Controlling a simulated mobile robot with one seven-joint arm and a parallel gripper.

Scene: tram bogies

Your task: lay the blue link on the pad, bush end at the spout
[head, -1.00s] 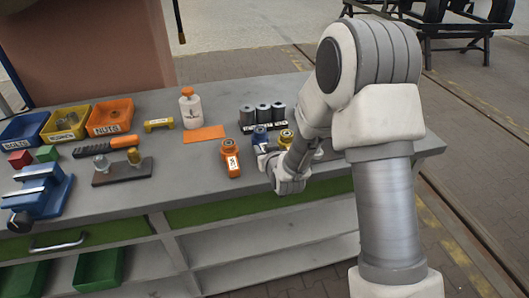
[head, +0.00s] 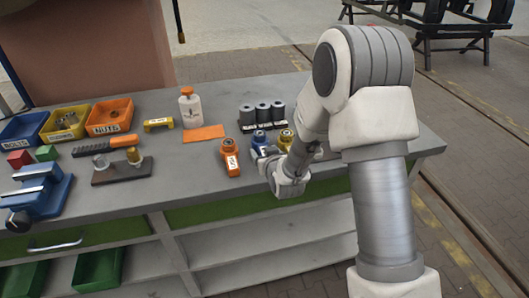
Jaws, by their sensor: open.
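The blue link (head: 259,139) lies on the bench between an orange link (head: 231,162) on its left and a yellow link (head: 286,138) on its right. A round bush end shows at its far end, and a white label is partly visible. My gripper (head: 268,167) is open at the near end of the blue link and hides part of it. Contact between them cannot be told. The flat orange pad (head: 204,133) is bare, up and left of the links. A white bottle (head: 190,108) with an orange top stands just behind the pad.
A black rack of grey cylinders (head: 262,114) stands behind the links. Bins (head: 110,116), a yellow bracket (head: 158,125), a stand with fittings (head: 122,170) and a blue vise (head: 38,192) are on the left. The bench front (head: 190,195) is clear.

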